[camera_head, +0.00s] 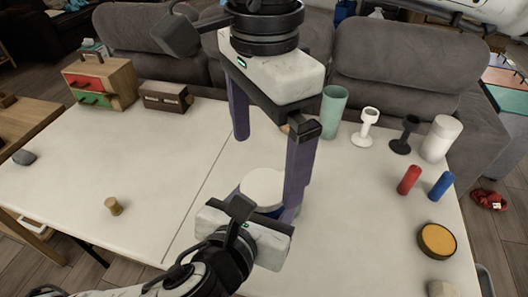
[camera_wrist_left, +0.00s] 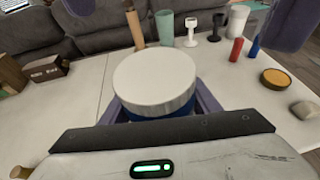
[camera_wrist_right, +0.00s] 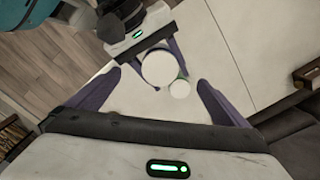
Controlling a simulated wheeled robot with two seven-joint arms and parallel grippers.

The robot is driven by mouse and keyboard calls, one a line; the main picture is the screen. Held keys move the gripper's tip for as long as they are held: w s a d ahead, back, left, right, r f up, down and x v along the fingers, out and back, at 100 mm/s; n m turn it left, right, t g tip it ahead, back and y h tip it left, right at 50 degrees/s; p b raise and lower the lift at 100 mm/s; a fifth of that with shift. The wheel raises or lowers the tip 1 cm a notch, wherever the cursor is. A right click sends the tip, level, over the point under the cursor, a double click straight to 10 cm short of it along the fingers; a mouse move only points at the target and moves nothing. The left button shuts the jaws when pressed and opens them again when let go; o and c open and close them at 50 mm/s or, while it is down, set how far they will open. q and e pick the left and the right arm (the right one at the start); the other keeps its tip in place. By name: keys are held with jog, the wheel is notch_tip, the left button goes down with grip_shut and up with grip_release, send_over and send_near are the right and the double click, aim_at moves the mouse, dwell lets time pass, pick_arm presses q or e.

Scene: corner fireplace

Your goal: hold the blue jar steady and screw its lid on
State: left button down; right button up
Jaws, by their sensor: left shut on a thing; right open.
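The blue jar (camera_head: 268,213) stands on the white table, its body mostly hidden. A broad white lid (camera_head: 262,186) sits level on top; I cannot tell how tightly. In the left wrist view the lid (camera_wrist_left: 155,80) covers most of the jar (camera_wrist_left: 165,117). My left gripper (camera_head: 263,206) is shut around the jar's body from the near side. My right gripper (camera_head: 266,172) is open and empty, pointing down above the jar; one finger passes in front of its right side. In the right wrist view the lid (camera_wrist_right: 158,68) shows between and beyond its open fingers.
A small pale round thing (camera_wrist_right: 180,88) shows beside the jar. A teal cup (camera_head: 334,108), two goblets, a white canister (camera_head: 440,138), red and blue cylinders and a yellow-topped round tin (camera_head: 437,239) stand to the right. A cork-like piece (camera_head: 113,206) stands left. The table's left middle is clear.

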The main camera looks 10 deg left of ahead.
notch_tip(320, 180, up, 11)
dwell(0.3)
jog(key=shift+a, duration=0.1)
dwell(0.4)
